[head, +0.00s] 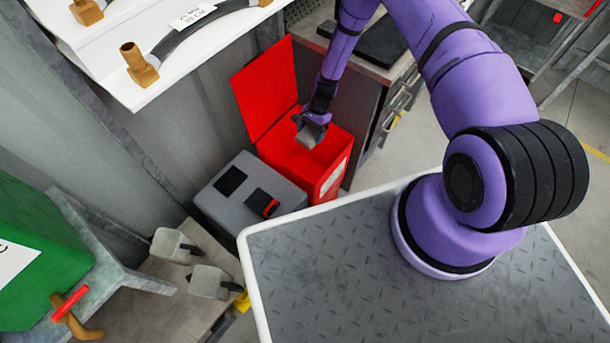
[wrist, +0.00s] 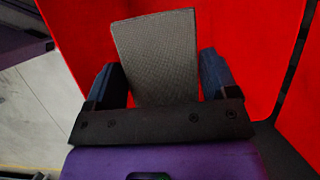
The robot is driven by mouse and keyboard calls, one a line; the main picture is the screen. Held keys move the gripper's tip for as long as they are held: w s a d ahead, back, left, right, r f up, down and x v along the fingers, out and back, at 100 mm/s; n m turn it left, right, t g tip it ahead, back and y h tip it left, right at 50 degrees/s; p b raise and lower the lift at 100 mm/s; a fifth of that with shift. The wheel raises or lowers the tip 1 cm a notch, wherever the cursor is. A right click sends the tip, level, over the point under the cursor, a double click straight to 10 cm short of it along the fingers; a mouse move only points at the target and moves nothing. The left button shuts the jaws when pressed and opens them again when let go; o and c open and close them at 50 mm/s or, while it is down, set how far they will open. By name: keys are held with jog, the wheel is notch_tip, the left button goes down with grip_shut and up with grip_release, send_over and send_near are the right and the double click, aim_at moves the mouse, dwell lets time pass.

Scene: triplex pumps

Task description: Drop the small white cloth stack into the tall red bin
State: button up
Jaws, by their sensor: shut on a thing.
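The tall red bin (head: 328,181) stands against the wall with its red lid (head: 265,88) raised. My gripper (head: 308,128) is over the bin's open mouth. It is shut on the small cloth stack (head: 309,136), which looks grey-white in the shade. In the wrist view the cloth stack (wrist: 157,55) sits between the two fingers of my gripper (wrist: 160,80), with a woven surface. The red inside of the bin (wrist: 240,50) fills most of the background there. The bin's floor is not clearly visible.
A grey box (head: 230,203) with black items on top stands left of the bin. A white shelf (head: 180,60) with hoses is above left. A green container (head: 35,250) is at the left. A workbench (head: 375,75) stands right of the bin.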

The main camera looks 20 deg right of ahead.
jog(key=shift+f, duration=1)
jog(key=o, duration=0.8)
jog(key=shift+o, duration=0.2)
jog(key=v, duration=1)
jog(key=shift+w+d+r, duration=0.1)
jog(key=shift+d+r, duration=0.05)
jog(key=shift+r, duration=0.2)
